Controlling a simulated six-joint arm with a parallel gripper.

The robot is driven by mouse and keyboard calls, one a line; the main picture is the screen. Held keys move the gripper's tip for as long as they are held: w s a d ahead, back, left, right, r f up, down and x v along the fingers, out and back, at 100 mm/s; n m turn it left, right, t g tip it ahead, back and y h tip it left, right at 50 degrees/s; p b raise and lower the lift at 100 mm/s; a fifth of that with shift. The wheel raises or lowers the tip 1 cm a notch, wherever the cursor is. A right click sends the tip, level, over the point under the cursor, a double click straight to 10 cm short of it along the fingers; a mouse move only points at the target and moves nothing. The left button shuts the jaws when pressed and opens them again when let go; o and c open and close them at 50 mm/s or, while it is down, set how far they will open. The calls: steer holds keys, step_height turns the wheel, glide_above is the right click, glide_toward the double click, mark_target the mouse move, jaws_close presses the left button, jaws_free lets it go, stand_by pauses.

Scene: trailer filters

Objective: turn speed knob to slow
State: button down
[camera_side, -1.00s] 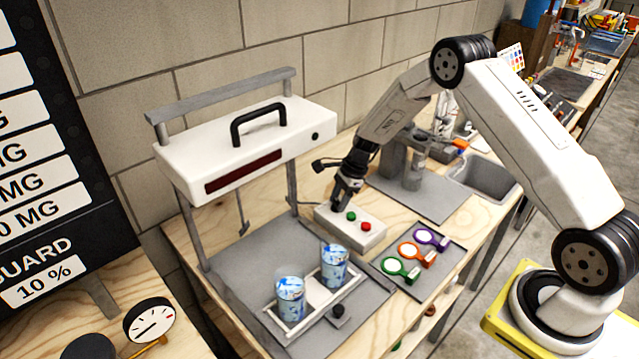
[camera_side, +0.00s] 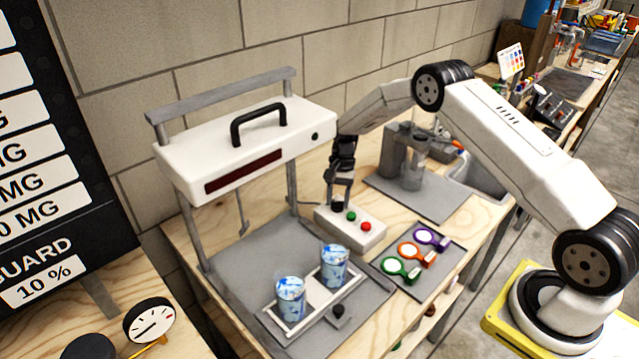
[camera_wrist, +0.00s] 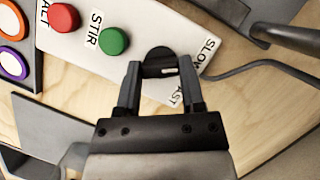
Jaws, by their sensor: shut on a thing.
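The speed knob (camera_wrist: 159,62) is a dark round knob with a pale pointer mark on the white control box (camera_wrist: 80,40). Labels SLOW and a partly hidden one ending in "AST" are printed beside it. My gripper (camera_wrist: 160,80) has its two fingers on either side of the knob, shut on it. The pointer mark lies toward the right of the knob, near the labels. In the side view my gripper (camera_side: 338,203) is at the left end of the control box (camera_side: 352,236), and the knob is mostly hidden there.
A green button (camera_side: 351,216) and a red button (camera_side: 366,227) sit beside the knob. Coloured ring tools (camera_side: 410,252) lie on a grey mat to the right. A cable leaves the box.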

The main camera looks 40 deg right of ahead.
steer(key=shift+n, duration=0.7)
steer(key=shift+c, duration=1)
jaws_free()
steer(key=shift+r, duration=0.1)
steer(key=v, duration=0.7)
steer(key=shift+w+r, duration=0.25)
steer(key=shift+r, duration=0.1)
steer(key=shift+r, duration=0.15)
